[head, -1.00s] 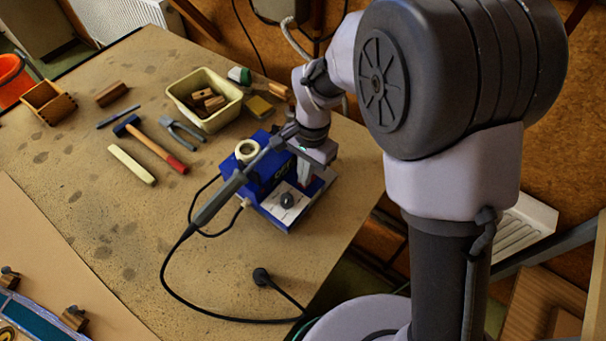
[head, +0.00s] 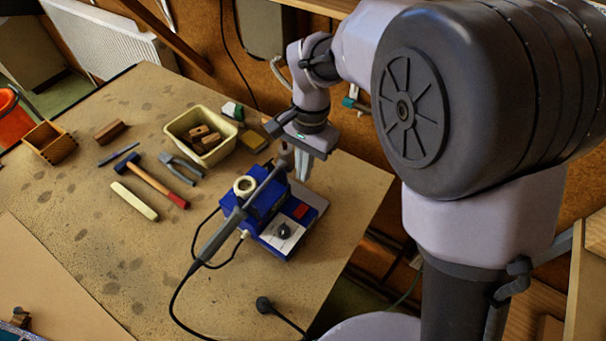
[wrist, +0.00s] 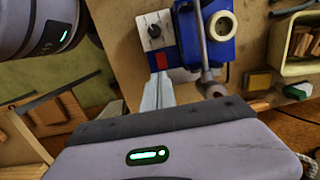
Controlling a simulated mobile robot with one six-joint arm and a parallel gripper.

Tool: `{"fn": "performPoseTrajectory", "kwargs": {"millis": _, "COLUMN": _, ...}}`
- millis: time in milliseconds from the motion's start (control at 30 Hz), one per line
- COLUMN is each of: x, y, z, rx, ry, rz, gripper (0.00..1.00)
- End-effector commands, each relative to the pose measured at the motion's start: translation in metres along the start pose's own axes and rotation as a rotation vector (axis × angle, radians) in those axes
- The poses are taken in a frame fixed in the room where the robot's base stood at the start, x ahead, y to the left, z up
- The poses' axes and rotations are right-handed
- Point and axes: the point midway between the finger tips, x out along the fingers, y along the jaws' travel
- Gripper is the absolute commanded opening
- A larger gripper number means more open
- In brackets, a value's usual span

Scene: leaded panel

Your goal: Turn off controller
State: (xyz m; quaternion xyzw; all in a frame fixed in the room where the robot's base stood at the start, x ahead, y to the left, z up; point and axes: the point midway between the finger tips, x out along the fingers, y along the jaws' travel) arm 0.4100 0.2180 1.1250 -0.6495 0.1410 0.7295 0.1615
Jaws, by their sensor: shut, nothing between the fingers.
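The controller (head: 262,222) is a blue box with a white front panel, near the right edge of the bench. Its panel carries a dark round knob (head: 284,231) and a red switch (head: 300,211). In the wrist view, the knob (wrist: 155,31) and red switch (wrist: 162,61) both show clearly. My gripper (head: 302,174) is shut and empty, above and behind the switch in the head view. In the wrist view the fingertips (wrist: 160,76) appear just below the red switch. I cannot tell the switch's position.
A grey soldering iron (head: 222,236) rests across the controller, beside a cream ring (head: 245,187). Its black cable trails over the bench (head: 100,240). A cream tub (head: 172,129) of wooden blocks, a hammer (head: 153,182) and pliers (head: 182,170) lie to the left. A black plug (head: 264,305) lies in front.

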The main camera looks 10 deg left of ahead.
Motion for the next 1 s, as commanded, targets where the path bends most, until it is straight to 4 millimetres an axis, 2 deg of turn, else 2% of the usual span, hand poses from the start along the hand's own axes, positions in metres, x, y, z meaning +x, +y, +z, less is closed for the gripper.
{"fn": "performPoseTrajectory", "kwargs": {"millis": 267, "x": -0.0003, "y": -0.0001, "z": 0.0002, "rx": 0.003, "ry": 0.0, "rz": 0.0, "gripper": 0.0}}
{"fn": "performPoseTrajectory", "kwargs": {"millis": 367, "x": -0.0023, "y": -0.0001, "z": 0.0006, "rx": 0.097, "ry": -0.002, "rz": 0.001, "gripper": 0.0}}
{"fn": "performPoseTrajectory", "kwargs": {"millis": 467, "x": -0.0059, "y": -0.0002, "z": 0.0009, "rx": 0.38, "ry": -0.003, "rz": 0.003, "gripper": 0.0}}
{"fn": "performPoseTrajectory", "kwargs": {"millis": 600, "x": -0.0078, "y": -0.0003, "z": 0.0008, "rx": 0.895, "ry": -0.002, "rz": 0.006, "gripper": 0.0}}
{"fn": "performPoseTrajectory", "kwargs": {"millis": 700, "x": -0.0067, "y": -0.0001, "z": 0.0009, "rx": 1.211, "ry": -0.002, "rz": 0.007, "gripper": 0.0}}
{"fn": "performPoseTrajectory", "kwargs": {"millis": 833, "x": -0.0048, "y": 0.0002, "z": 0.0006, "rx": 1.474, "ry": 0.0, "rz": 0.007, "gripper": 0.0}}
{"fn": "performPoseTrajectory", "kwargs": {"millis": 1000, "x": -0.0021, "y": 0.0001, "z": 0.0001, "rx": 1.575, "ry": 0.0, "rz": 0.006, "gripper": 0.0}}
